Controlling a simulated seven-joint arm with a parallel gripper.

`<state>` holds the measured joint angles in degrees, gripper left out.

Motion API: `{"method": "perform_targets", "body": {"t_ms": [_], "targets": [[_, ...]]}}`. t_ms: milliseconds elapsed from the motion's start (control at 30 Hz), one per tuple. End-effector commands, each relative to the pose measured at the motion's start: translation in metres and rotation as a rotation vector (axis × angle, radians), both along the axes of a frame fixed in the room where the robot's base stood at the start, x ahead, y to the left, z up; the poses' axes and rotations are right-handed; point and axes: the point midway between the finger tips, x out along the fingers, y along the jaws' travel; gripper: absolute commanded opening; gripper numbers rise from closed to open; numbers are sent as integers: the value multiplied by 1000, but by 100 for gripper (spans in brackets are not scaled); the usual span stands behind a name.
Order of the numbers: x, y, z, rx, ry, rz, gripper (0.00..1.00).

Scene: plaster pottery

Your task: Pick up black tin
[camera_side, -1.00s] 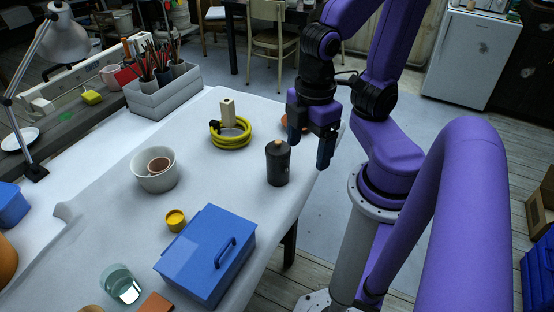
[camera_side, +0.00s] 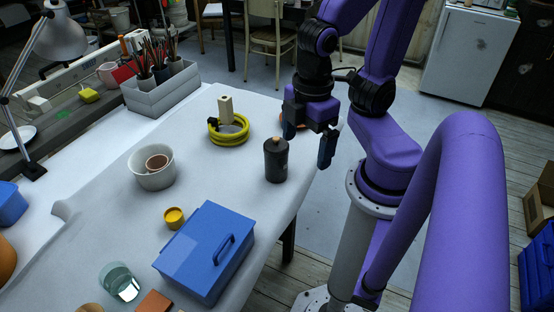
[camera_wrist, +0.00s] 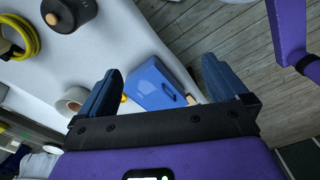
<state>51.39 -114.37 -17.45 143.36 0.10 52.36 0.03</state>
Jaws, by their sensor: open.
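The black tin (camera_side: 276,161) stands upright on the white table near its right edge in the side view. It is a dark cylinder with a small tan knob on top. In the wrist view the tin (camera_wrist: 70,14) is at the upper left, partly cut off by the top edge. My gripper (camera_side: 308,149) is open and empty, behind and to the right of the tin in the side view, near the table edge. In the wrist view my gripper's fingers (camera_wrist: 160,82) are spread wide, and the tin lies outside them.
A coiled yellow cable (camera_side: 229,130) with a light wooden block (camera_side: 225,108) lies behind the tin. A blue toolbox (camera_side: 205,252) stands in front. A white bowl (camera_side: 152,178) holding a brown pot and a yellow cup (camera_side: 174,218) are left.

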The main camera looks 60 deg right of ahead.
Motion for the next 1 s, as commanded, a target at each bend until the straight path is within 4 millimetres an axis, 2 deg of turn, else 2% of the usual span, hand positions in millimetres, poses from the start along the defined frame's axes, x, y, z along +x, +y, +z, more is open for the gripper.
{"method": "perform_targets", "body": {"t_ms": [233,367,700,1000], "targets": [[1,-1,-2,-12,1,2,100],[11,-5,-12,-95,3,19,100],[60,-34,-60,-544,34,155,100],[99,-61,-91,-917,97,338,100]]}}
